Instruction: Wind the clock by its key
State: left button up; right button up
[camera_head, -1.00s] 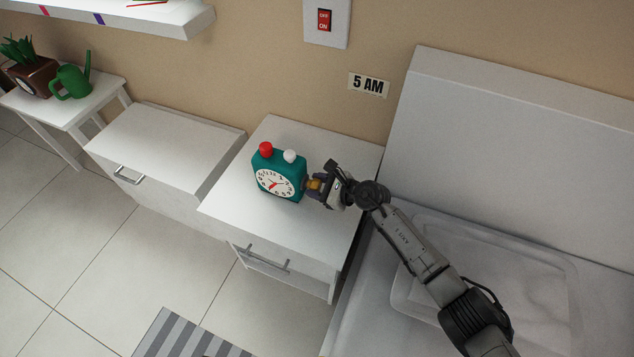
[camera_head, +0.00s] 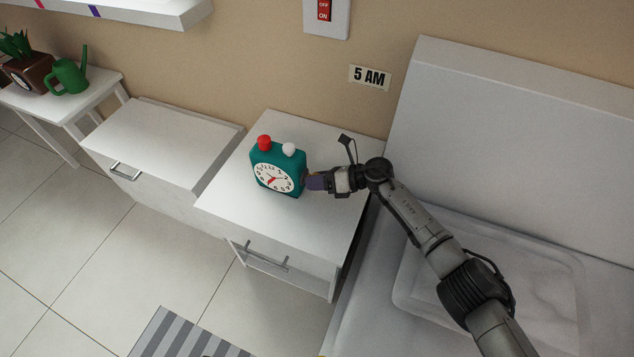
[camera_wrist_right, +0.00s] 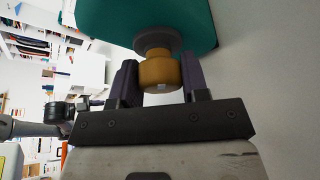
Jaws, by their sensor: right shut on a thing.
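The teal clock (camera_head: 278,168) stands upright on a white nightstand, its white face with a red hand turned to the front left. A red knob and a white knob sit on its top. The orange-yellow key knob (camera_wrist_right: 159,73) sticks out of the clock's side on a grey collar. My right gripper (camera_head: 314,181) is at the clock's right side. In the right wrist view its two dark fingers stand on either side of the key knob, shut on it. In the head view the fingers mostly hide the knob. My left gripper is not in view.
The nightstand (camera_head: 240,202) has bare top around the clock. A white bed with a pillow (camera_head: 490,270) lies to the right, under my right arm. A "5 AM" sign (camera_head: 369,77) and a red switch (camera_head: 324,9) are on the wall behind.

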jog(key=m+g+y+b, duration=0.1)
jog(key=m, duration=0.1)
jog(key=m+y+b, duration=0.1)
jog(key=m+b, duration=0.1)
jog(key=m, duration=0.1)
jog(key=shift+f+g, duration=0.15)
jog(key=shift+g, duration=0.25)
jog(key=shift+m+y+b, duration=0.6)
jog(key=shift+m, duration=0.4)
jog(key=shift+m+y+b, duration=0.4)
jog(key=shift+m+y, duration=0.1)
jog(key=shift+m, duration=0.9)
jog(key=o, duration=0.9)
jog(key=shift+d, duration=0.1)
